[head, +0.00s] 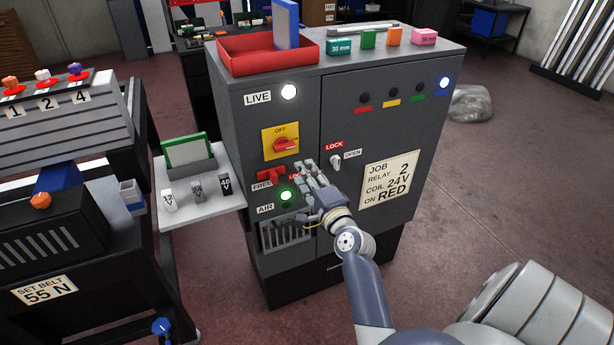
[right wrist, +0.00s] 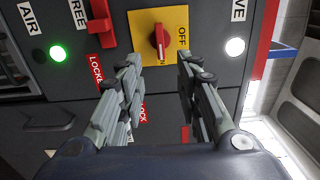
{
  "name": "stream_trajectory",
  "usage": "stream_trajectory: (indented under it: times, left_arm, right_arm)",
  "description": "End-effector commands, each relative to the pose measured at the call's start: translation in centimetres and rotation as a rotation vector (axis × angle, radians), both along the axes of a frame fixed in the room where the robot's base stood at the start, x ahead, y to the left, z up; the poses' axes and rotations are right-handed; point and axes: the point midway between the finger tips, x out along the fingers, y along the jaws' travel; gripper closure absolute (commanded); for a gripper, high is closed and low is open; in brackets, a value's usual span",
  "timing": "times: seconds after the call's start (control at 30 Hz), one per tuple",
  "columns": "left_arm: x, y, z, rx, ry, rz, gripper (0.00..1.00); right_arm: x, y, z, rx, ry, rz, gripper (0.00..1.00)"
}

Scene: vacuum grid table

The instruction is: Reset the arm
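My right gripper (head: 312,174) is in front of the grey cabinet (head: 290,235), close to its left door. In the right wrist view its two fingers (right wrist: 159,62) are spread apart with nothing between them. A red rotary knob on a yellow OFF plate (head: 270,136) is just above the fingers; the knob (right wrist: 160,42) lies beyond the gap in the wrist view. A red valve handle (head: 270,175), labelled FREE and LOCKED, is left of the fingers. I cannot tell whether a fingertip touches the panel. My left gripper is not in view.
The LIVE lamp (head: 289,92) glows white and the AIR lamp (head: 286,196) glows green. A LOCK/OPEN latch (head: 336,161) is right of the fingers. A white side shelf (head: 205,208) juts out at the left. A red tray (head: 262,64) and coloured blocks stand on top.

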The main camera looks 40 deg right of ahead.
Motion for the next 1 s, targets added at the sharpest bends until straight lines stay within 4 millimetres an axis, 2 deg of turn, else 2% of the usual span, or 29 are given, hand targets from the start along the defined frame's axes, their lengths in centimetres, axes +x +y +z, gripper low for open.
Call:
stream_trajectory:
  times: [0.43, 0.47, 0.57, 0.67, 0.77, 0.8, 0.87, 0.9, 0.97, 1.0]
  left_arm:
    - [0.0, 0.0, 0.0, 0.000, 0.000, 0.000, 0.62]
    - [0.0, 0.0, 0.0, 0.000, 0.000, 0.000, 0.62]
    - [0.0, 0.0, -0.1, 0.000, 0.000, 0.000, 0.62]
    - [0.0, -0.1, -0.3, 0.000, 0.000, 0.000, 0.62]
    - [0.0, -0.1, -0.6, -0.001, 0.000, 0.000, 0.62]
    - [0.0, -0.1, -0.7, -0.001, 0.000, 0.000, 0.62]
    - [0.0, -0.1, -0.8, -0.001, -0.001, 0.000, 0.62]
    - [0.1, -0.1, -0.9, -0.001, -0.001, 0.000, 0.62]
    - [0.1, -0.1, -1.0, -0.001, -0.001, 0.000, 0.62]
    - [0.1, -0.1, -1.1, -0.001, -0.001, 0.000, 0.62]
  right_arm:
    - [0.1, 0.1, -0.2, -0.001, 0.004, 0.001, 0.68]
    - [0.1, 0.2, -0.5, -0.004, 0.011, 0.003, 0.68]
    - [0.4, 1.0, -3.2, -0.033, 0.068, 0.022, 0.68]
    - [0.6, 2.8, -8.7, -0.101, 0.186, 0.063, 0.68]
    - [0.0, 5.3, -15.8, -0.203, 0.334, 0.130, 0.68]
    - [-0.6, 6.4, -18.6, -0.250, 0.395, 0.163, 0.68]
    - [-1.8, 8.0, -22.8, -0.317, 0.480, 0.216, 0.68]
    - [-2.8, 9.0, -25.6, -0.364, 0.537, 0.254, 0.68]
    - [-4.6, 10.5, -29.6, -0.438, 0.617, 0.315, 0.68]
    - [-6.0, 11.4, -32.2, -0.486, 0.670, 0.360, 0.68]
